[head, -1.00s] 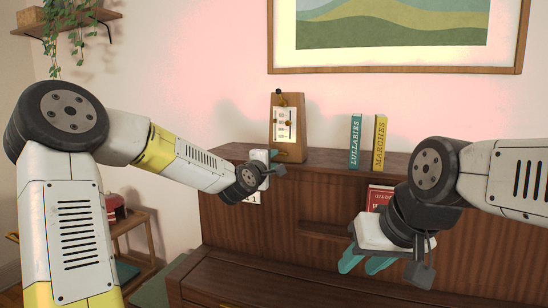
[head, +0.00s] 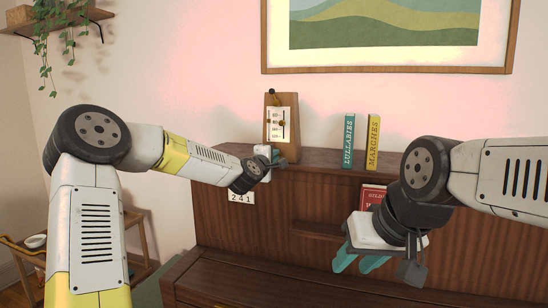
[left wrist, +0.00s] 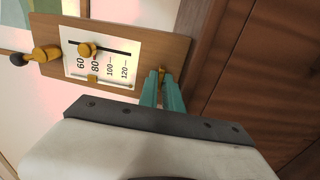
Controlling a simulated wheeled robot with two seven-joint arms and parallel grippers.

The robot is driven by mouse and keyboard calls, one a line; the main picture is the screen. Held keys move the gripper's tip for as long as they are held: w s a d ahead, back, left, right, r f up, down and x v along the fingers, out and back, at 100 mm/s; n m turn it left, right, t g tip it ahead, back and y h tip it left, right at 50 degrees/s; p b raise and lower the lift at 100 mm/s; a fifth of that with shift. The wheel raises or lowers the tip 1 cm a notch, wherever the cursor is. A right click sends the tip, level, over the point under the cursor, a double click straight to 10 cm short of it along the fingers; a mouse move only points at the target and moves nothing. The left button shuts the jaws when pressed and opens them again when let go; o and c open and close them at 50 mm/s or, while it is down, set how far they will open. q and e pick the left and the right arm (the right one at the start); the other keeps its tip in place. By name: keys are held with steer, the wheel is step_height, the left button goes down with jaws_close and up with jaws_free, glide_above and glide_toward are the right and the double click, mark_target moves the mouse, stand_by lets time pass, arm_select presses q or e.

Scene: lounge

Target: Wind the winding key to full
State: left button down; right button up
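A wooden metronome (head: 282,130) with a white scale plate stands on top of the dark wooden cabinet. My right gripper (head: 357,262) is open and empty, in front of the cabinet, well away from the metronome.
A teal book (head: 348,141) and a yellow book (head: 373,142) stand upright right of the metronome. A red book (head: 372,195) sits lower, behind my right gripper. A framed picture (head: 390,68) hangs above.

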stand_by(0.4)
arm_select(q)
steer(key=shift+f+m, duration=0.1)
steer(key=shift+m, duration=13.7)
steer(key=c, duration=1.5)
jaws_free()
steer(key=shift+v, duration=3.9)
